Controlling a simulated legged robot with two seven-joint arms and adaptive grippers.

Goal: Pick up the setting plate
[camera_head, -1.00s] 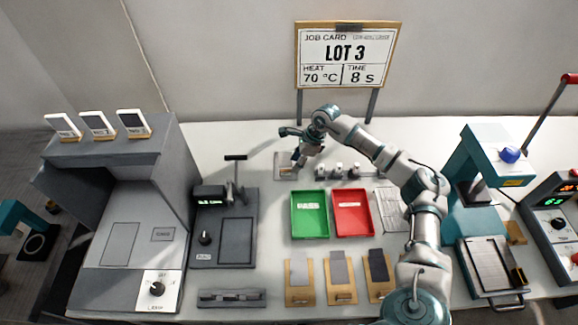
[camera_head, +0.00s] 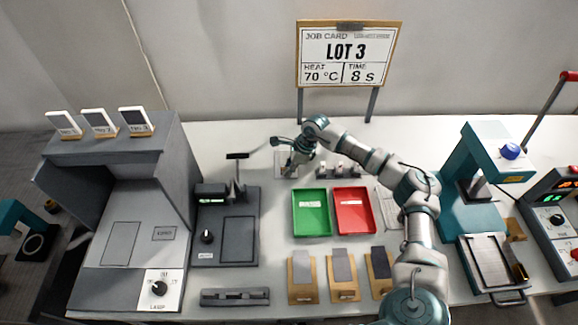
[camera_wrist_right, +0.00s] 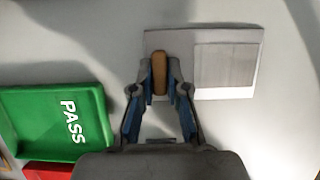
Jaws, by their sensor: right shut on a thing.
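The setting plate (camera_wrist_right: 225,65) looks like a flat pale rectangle with a grey square and a tan handle (camera_wrist_right: 159,72) in the right wrist view. In the head view the plate (camera_head: 281,158) lies at the back middle of the white table, partly covered by my right gripper (camera_head: 290,172). In the right wrist view my right gripper (camera_wrist_right: 160,92) is shut on the tan handle, one finger on each side. I cannot tell whether the plate touches the table. My left gripper is not in view.
A green PASS tray (camera_head: 311,213) and a red tray (camera_head: 353,212) stand in front of the gripper. Small metal pieces (camera_head: 338,170) stand right of it. A dark press-like device (camera_head: 225,225) is on the left. A job card (camera_head: 348,55) stands behind.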

